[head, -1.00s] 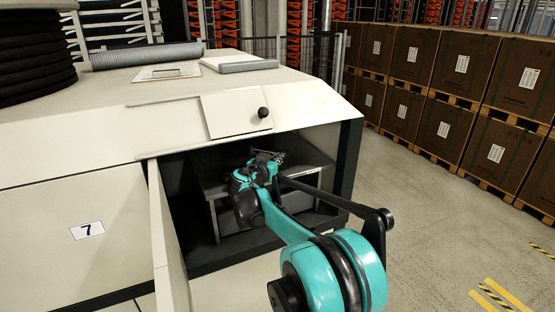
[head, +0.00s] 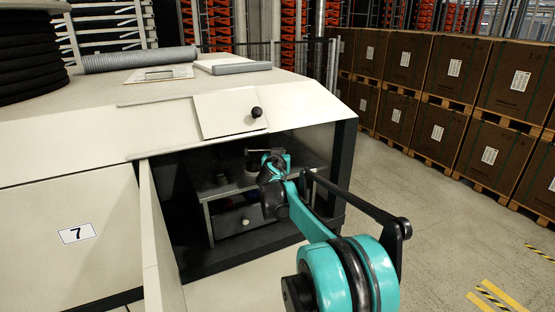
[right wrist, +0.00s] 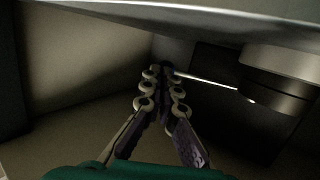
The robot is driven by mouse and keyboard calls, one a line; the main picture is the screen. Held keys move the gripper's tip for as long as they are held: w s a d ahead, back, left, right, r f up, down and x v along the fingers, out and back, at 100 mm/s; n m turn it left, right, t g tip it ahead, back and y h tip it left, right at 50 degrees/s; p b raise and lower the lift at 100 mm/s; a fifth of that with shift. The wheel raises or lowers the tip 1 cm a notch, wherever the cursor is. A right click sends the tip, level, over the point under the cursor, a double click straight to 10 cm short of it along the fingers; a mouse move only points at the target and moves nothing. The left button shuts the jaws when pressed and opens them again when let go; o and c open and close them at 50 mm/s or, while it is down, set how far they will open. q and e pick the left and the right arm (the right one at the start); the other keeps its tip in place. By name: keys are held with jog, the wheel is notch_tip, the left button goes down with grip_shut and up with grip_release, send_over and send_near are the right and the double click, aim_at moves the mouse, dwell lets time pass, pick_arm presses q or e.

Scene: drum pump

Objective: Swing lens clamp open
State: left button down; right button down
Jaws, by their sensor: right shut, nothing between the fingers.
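My right gripper's fingers meet at their tips in the right wrist view (right wrist: 161,72); they are shut and empty. A thin bright rod (right wrist: 205,80) runs from beside the fingertips to a dark round cylinder (right wrist: 275,92) at the right. It looks like a lever on the lens clamp, but I cannot be sure. I cannot tell whether the fingertips touch the rod. My wrist hides the fingers and much of the clamp area. My left gripper is out of view.
An open door panel (head: 158,240) stands at the compartment's left side. A dark post (head: 343,170) bounds its right. A small flap with a black knob (head: 256,112) sits above. Free floor and stacked brown boxes (head: 400,60) lie to the right.

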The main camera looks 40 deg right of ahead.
jog(key=shift+r+x, duration=0.15)
jog(key=shift+x, duration=0.55)
jog(key=shift+r+x, duration=0.1)
jog(key=shift+x, duration=0.55)
